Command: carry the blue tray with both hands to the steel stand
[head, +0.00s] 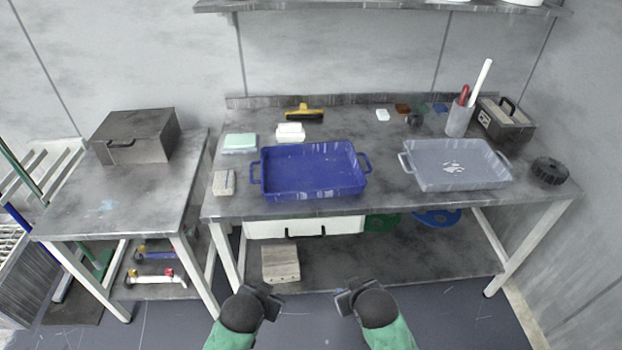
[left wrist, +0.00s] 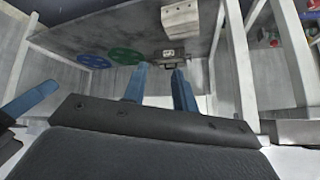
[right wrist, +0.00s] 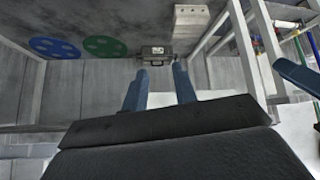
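The blue tray (head: 314,173) is empty and lies flat on the large grey workbench, left of its middle, with a handle at each short side. The steel stand appears to be the smaller grey-topped table (head: 75,205) at the left of the bench. My left gripper (head: 262,297) and right gripper (head: 350,297) are low in front of the bench, well away from the tray. The left wrist view shows the left fingers (left wrist: 158,78) apart and empty; the right wrist view shows the right fingers (right wrist: 160,75) likewise. The tray shows in neither wrist view.
A grey tray (head: 455,178) sits right of the blue one. A sponge block (head: 224,183), white block (head: 290,132) and yellow-handled tool (head: 304,113) lie around the blue tray. A metal box (head: 137,137) occupies the small table's back; its front is mostly clear.

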